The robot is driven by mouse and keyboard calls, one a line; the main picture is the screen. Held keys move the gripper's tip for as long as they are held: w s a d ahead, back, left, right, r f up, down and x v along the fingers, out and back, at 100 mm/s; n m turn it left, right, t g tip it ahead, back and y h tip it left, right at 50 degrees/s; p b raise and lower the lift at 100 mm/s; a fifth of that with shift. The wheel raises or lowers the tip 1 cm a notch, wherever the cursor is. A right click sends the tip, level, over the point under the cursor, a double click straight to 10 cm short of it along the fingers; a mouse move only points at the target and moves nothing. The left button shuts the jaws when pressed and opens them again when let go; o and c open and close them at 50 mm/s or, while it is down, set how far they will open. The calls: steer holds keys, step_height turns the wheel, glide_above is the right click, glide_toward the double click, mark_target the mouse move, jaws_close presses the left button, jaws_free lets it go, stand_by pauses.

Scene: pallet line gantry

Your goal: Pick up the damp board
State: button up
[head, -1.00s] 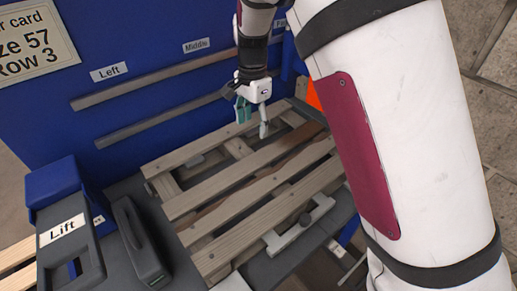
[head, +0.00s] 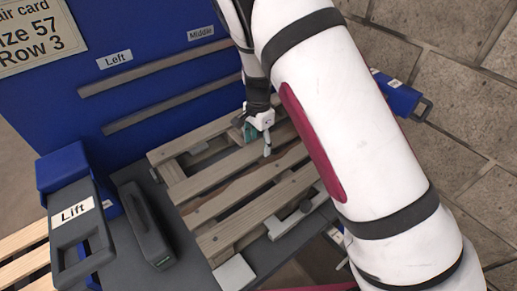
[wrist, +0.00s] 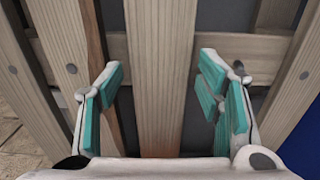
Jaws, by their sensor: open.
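The pallet (head: 230,250) lies on a dark grey bench, with several pale slats across it. My gripper (head: 259,143) is open over its upper middle slats. In the wrist view, my gripper (wrist: 162,92) has its teal-padded fingers apart on either side of one board (wrist: 160,70). There is a gap on both sides and neither pad visibly touches it. This board has a reddish-brown patch at its near end. In the head view, a darker brown strip (head: 237,188) shows among the slats. I cannot tell for certain which board is damp.
A blue panel (head: 150,60) with grey rails stands behind the pallet. A grey "Lift" handle piece (head: 75,225) and a dark grey handled block (head: 145,225) sit left of it. A blue case (head: 395,95) is beyond my arm at right.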

steer(key=shift+f, duration=0.6)
steer(key=c, duration=1.1)
